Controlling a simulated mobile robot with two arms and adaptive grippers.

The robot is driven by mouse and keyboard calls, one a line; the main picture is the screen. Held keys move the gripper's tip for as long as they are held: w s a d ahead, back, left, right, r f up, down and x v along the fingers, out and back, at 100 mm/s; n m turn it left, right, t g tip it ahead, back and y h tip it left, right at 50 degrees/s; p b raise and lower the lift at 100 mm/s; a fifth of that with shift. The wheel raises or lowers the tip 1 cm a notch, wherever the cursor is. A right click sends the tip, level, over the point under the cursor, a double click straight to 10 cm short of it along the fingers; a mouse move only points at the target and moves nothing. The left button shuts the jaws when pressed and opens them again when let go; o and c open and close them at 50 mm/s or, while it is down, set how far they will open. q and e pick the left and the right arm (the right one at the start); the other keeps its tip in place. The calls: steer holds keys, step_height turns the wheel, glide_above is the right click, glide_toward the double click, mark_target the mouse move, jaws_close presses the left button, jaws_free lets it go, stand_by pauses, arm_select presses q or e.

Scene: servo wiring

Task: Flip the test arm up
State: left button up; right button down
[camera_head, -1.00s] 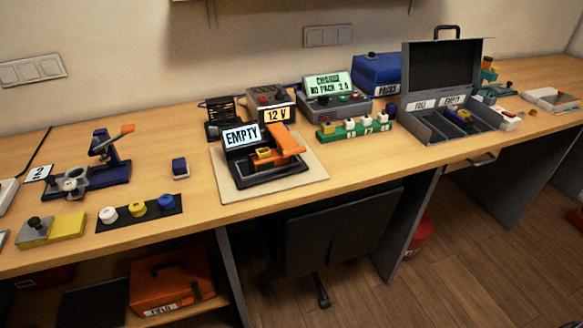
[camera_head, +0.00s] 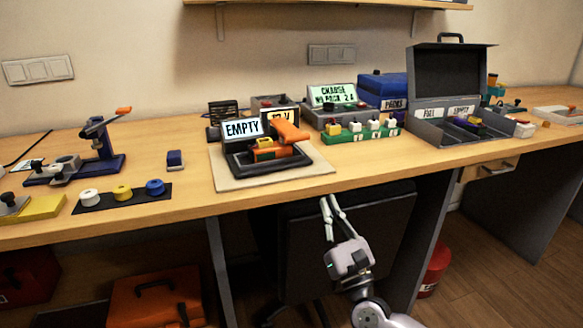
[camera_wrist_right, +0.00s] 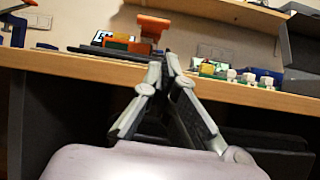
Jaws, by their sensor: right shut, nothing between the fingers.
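A black test stand (camera_head: 236,172) with a screen reading "EMPTY" sits on a beige mat (camera_head: 222,183) on the table. An orange and yellow part (camera_head: 266,149) sits beside the arm. My right gripper (camera_head: 329,202) is shut and empty, below and in front of the table edge, apart from the stand. In the right wrist view its fingertips (camera_wrist_right: 169,62) point toward the table edge. My left gripper is out of view.
A green strip (camera_head: 360,134) with several connectors and an open grey case (camera_head: 428,131) stand to the right. A blue press with an orange handle (camera_head: 104,143) stands at the left. The table's front edge (camera_head: 350,178) lies between my right gripper and the stand.

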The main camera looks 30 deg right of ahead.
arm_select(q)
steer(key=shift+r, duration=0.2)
arm_select(e)
steer(key=shift+s+a+r+n+t+y, duration=0.2)
steer(key=shift+a+r+n+t+y, duration=0.15)
steer(key=shift+r, duration=0.3)
steer(key=p, duration=0.3)
glide_toward(301, 139)
steer(key=x, duration=0.7)
steer(key=shift+w+f, duration=0.15)
steer(key=shift+f, duration=0.05)
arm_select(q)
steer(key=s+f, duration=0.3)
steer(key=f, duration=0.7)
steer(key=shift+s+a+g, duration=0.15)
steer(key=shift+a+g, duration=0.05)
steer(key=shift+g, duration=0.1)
arm_select(e)
steer(key=shift+r, duration=0.25)
